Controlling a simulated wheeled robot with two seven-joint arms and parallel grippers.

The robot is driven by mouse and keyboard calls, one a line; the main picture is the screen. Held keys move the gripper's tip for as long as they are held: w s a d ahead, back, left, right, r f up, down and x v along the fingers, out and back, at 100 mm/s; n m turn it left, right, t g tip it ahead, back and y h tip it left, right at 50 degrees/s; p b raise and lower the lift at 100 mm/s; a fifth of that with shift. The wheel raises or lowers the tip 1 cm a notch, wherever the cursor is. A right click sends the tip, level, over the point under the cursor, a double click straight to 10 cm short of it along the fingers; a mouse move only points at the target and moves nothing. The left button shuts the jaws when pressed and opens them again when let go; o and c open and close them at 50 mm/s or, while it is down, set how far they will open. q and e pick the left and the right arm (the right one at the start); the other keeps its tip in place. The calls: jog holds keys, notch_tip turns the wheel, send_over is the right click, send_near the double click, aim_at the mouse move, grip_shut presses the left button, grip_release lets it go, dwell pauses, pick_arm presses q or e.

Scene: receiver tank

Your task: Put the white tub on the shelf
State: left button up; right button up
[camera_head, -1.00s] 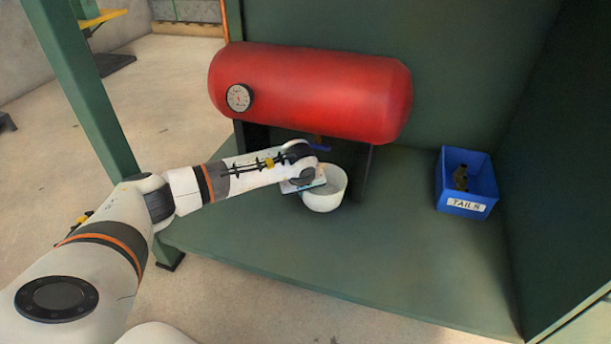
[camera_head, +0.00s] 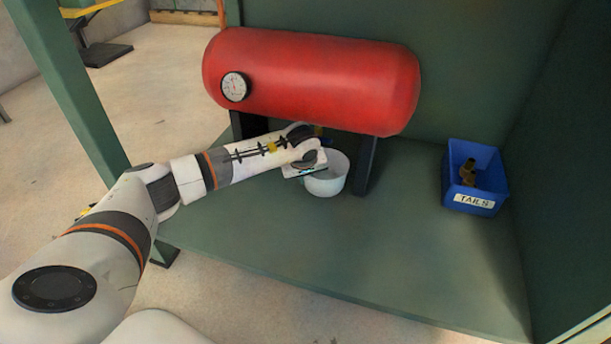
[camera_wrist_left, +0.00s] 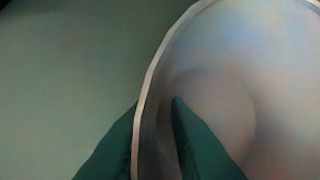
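The white tub (camera_head: 334,184) is a round, open bowl-like vessel in front of the red tank, over the green deck (camera_head: 300,240). My left gripper (camera_head: 308,172) is at the tub's left rim. In the left wrist view, the tub (camera_wrist_left: 215,60) fills the right side. One finger is outside its wall and one inside, with the rim between the fingertips (camera_wrist_left: 155,105). The gripper looks shut on this wall, though the contact is partly hidden. I cannot tell whether the tub's base touches the deck. My right gripper is not in view.
The red tank (camera_head: 320,80) with a gauge (camera_head: 235,87) stands on dark supports (camera_head: 364,166) just behind the tub. A blue bin (camera_head: 475,180) labelled TAILS sits at the right by the green side wall (camera_head: 560,170). The deck's front and middle are clear.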

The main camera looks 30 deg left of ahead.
pick_arm(q)
jog(key=shift+o, duration=1)
